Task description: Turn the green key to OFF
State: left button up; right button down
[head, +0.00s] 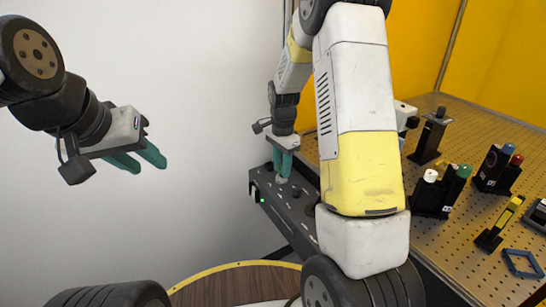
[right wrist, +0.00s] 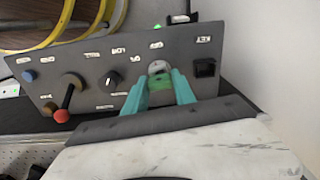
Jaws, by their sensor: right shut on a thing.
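The green key (right wrist: 160,84) sits in a round metal lock (right wrist: 158,67) on a dark control panel (right wrist: 205,48). My right gripper (right wrist: 160,90) is shut on the key, with a teal finger on either side of it. Part of the key is hidden by the fingers, and its exact angle is hard to read. Small white labels, upside down in this view, surround the lock. In the head view my right gripper (head: 283,163) reaches down to the panel (head: 298,208). My left gripper (head: 140,161) is open and empty, away from the panel.
A perforated bench (head: 450,240) with several small fixtures stands at the right. A white wall is behind my left gripper.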

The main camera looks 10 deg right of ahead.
jog(key=shift+s+f+m, duration=0.15)
jog(key=shift+f+m, duration=0.05)
jog(key=shift+m, duration=1.2)
jog(key=c, duration=0.9)
grip_release()
jog(key=shift+c, duration=0.2)
jog(key=shift+r, duration=0.1)
jog(key=shift+r, duration=3.55)
jog(key=shift+r, duration=0.1)
